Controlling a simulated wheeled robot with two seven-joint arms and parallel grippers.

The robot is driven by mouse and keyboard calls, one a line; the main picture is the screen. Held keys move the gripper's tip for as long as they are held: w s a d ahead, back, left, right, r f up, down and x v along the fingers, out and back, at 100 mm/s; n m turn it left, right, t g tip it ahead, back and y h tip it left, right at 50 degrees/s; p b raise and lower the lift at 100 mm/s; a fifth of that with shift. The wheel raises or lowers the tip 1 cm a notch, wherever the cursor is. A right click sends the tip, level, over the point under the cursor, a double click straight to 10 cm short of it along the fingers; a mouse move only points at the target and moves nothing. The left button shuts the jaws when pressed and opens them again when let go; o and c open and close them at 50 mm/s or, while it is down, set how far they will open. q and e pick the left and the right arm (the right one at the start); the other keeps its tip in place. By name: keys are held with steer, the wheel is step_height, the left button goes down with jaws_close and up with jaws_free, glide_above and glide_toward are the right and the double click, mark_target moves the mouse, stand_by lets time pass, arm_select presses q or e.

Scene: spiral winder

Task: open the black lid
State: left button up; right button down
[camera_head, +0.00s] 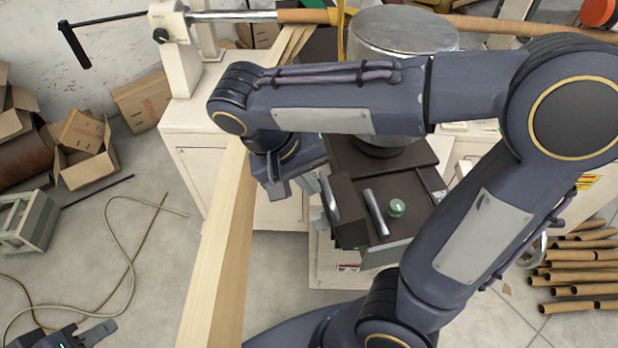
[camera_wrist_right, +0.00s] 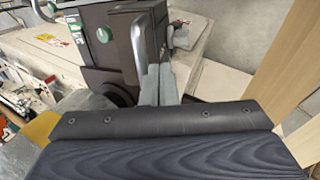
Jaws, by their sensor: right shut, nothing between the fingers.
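In the head view my right wrist partly hides that gripper. My left gripper (camera_head: 84,334) is at the bottom left corner, far from the lid, and partly cut off.
A metal drum (camera_head: 403,31) stands behind the box, partly hidden by my right arm. A long wooden beam (camera_head: 222,240) runs left of the box. Cardboard boxes (camera_head: 88,150) and a cable (camera_head: 125,255) lie on the left floor. Cardboard tubes (camera_head: 580,272) lie at right.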

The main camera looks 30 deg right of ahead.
mark_target(328, 185)
steer(key=d+r, duration=0.1)
steer(key=s+d+r+y+p, duration=0.1)
steer(key=d, duration=0.1)
steer(key=shift+d, duration=0.1)
steer(key=shift+s+d+r, duration=0.1)
steer(key=shift+d, duration=0.25)
steer(key=shift+a, duration=0.1)
